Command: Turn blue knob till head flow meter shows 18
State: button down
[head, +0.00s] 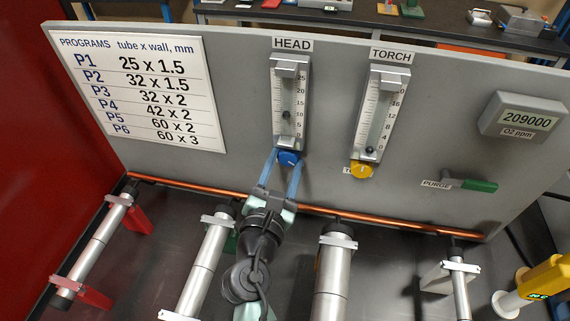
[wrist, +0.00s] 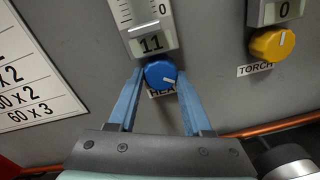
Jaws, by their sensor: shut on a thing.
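The blue knob (head: 289,158) sits under the HEAD flow meter (head: 289,100) on the grey panel. In the wrist view the blue knob (wrist: 160,74) has a white pointer line aimed right and slightly down. The HEAD meter's display (wrist: 152,44) reads 11 there. In the head view its float sits near 10 on the scale. My gripper (head: 283,160) has its two blue fingers on either side of the knob, shut on it. The fingers also show in the wrist view (wrist: 160,85).
The TORCH meter (head: 382,112) with its yellow knob (head: 361,170) stands to the right, its display (wrist: 284,10) reading 0. A copper pipe (head: 330,212) runs along the panel's foot below my gripper. A green PURGE handle (head: 478,186) and an O2 readout (head: 524,118) are farther right.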

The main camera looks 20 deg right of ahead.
jog(key=shift+m, duration=1.2)
jog(key=shift+c, duration=1.7)
grip_release()
jog(key=shift+s+a+b, duration=0.1)
jog(key=shift+b, duration=0.2)
jog(key=b+v, duration=0.2)
jog(key=v, duration=1)
jog(key=shift+s+a, duration=0.2)
jog(key=shift+s, duration=0.15)
jog(key=shift+o, duration=0.2)
jog(key=shift+r, duration=0.1)
